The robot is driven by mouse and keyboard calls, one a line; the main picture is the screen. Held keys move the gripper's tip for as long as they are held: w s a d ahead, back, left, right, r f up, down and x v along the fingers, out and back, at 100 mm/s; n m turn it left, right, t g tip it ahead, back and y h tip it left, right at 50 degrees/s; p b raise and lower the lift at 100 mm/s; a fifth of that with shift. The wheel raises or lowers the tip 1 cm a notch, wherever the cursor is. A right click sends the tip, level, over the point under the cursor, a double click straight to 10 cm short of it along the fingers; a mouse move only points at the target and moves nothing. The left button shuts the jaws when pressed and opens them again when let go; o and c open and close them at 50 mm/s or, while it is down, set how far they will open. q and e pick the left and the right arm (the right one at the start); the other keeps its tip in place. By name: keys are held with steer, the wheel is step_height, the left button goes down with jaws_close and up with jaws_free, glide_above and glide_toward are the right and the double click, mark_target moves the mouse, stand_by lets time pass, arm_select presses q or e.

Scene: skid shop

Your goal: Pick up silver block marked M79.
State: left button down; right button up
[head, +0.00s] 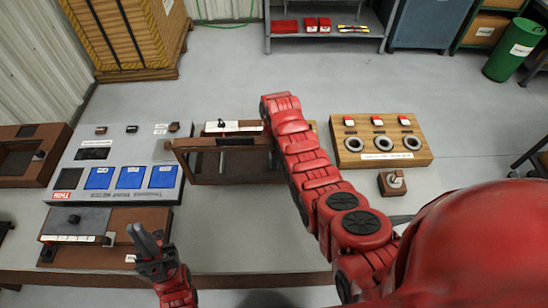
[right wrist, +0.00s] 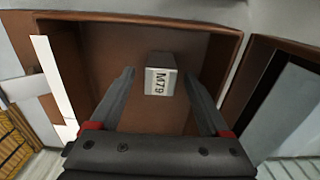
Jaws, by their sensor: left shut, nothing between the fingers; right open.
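The silver block marked M79 (right wrist: 161,61) shows in the right wrist view, inside a brown wooden box (right wrist: 100,55), with its label facing me. My right gripper (right wrist: 159,76) is open, with one finger on each side of the block in the picture and a gap on both sides. I cannot tell how far the block lies beyond the fingertips. In the head view the block and right gripper are hidden by my red right arm, which reaches over the brown box (head: 205,172). My left gripper (head: 147,243) is shut and empty over the table's front left.
A grey panel with blue squares (head: 131,177) lies left of the box. A wooden board with three rings (head: 410,158) and a small brown block with a knob (head: 391,183) are on the right. Bare table (head: 240,247) shows in front of the box.

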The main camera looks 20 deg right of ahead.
steer(key=shift+f, duration=1)
jaws_close()
